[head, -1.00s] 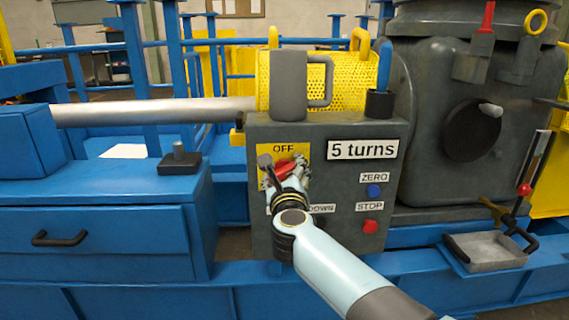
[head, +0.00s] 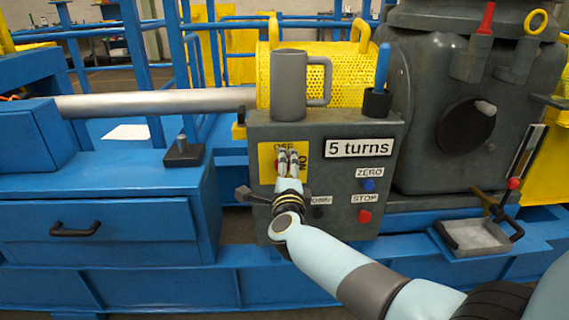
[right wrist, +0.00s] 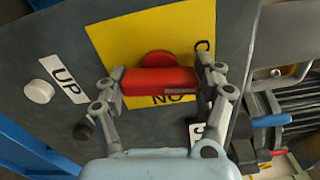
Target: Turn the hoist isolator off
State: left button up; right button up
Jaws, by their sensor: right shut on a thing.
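The red isolator handle (right wrist: 158,82) sits on a yellow plate (right wrist: 127,38) in the right wrist view. My right gripper (right wrist: 166,80) is shut on it, with one finger at each end of the bar. In the head view, my right gripper (head: 288,156) covers most of the handle on the yellow plate (head: 267,154). The plate is on the front of the dark grey control box (head: 335,215). Its OFF marking is at the top, partly covered, and ON is at the right side. My left gripper is out of view.
A "5 turns" display (head: 359,147), a blue ZERO button (head: 368,185) and a red STOP button (head: 364,216) are right of the handle. A grey mug (head: 289,85) and a dark cup (head: 377,103) with a blue-handled tool stand on the box.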

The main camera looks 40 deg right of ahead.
jog(key=shift+n+p, duration=0.5)
jog(key=shift+n, duration=0.4)
jog(key=o, duration=1.2)
jog(key=shift+c, duration=0.2)
jog(key=v, duration=1.2)
jog(key=shift+f, duration=0.1)
